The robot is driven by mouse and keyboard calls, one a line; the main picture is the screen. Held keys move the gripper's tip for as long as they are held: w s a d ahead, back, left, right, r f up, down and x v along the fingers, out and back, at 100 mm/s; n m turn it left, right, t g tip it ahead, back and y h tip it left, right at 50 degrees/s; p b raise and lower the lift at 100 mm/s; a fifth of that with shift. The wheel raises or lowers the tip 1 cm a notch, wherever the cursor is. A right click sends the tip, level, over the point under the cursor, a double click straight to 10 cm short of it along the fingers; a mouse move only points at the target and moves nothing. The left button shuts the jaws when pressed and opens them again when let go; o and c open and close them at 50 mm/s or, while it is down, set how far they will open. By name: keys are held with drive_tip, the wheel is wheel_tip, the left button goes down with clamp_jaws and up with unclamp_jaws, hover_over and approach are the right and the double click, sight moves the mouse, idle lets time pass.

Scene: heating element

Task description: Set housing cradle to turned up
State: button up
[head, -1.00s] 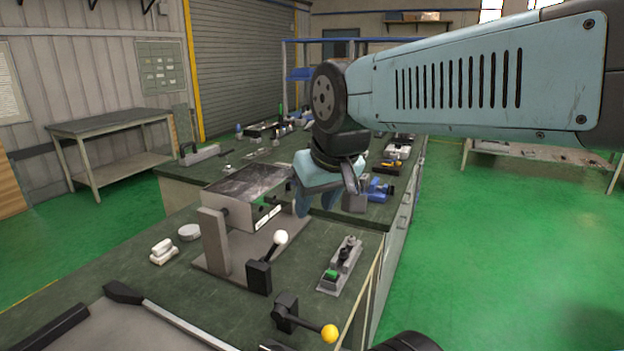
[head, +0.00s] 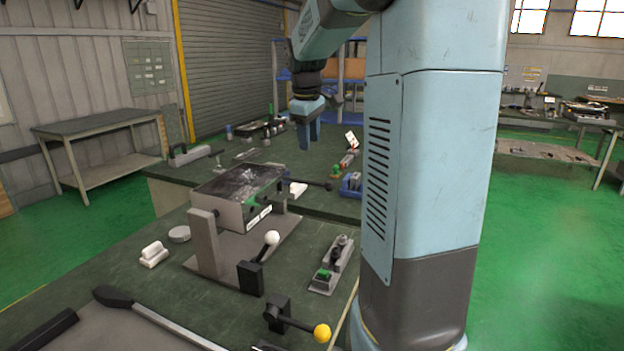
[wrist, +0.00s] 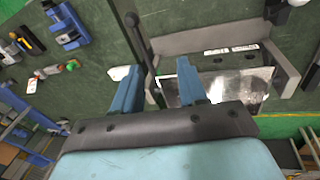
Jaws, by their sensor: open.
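The housing cradle (head: 236,198) is a grey metal box with a dark, scuffed top, held between upright posts on a flat base. Its top looks roughly level in the head view. A dark rod with a black knob (head: 328,185) sticks out from its right side. In the wrist view, the cradle (wrist: 240,88) lies beyond the fingers, with the dark rod (wrist: 146,62) running between them in the picture. My gripper (head: 309,142) is open and empty, pointing down above the bench behind the cradle. The fingers (wrist: 158,90) appear apart from the rod, though depth is hard to judge.
A white-knobbed lever (head: 262,260), a yellow-knobbed lever (head: 300,325) and a switch box with a green button (head: 332,265) stand in front of the cradle. A blue device (head: 351,184) sits right of the knob.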

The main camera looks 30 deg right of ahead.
drive_tip(key=w+d+f+n, duration=0.1)
drive_tip(key=w+d+f, duration=0.1)
drive_tip(key=w+d, duration=0.2)
approach(318, 183)
drive_tip(key=shift+g, duration=0.3)
drive_tip(key=f, duration=0.2)
drive_tip(key=w+d+f, duration=0.1)
drive_tip(key=f, duration=0.5)
drive_tip(key=shift+w+d, duration=0.2)
drive_tip(key=shift+w, duration=0.2)
clamp_jaws()
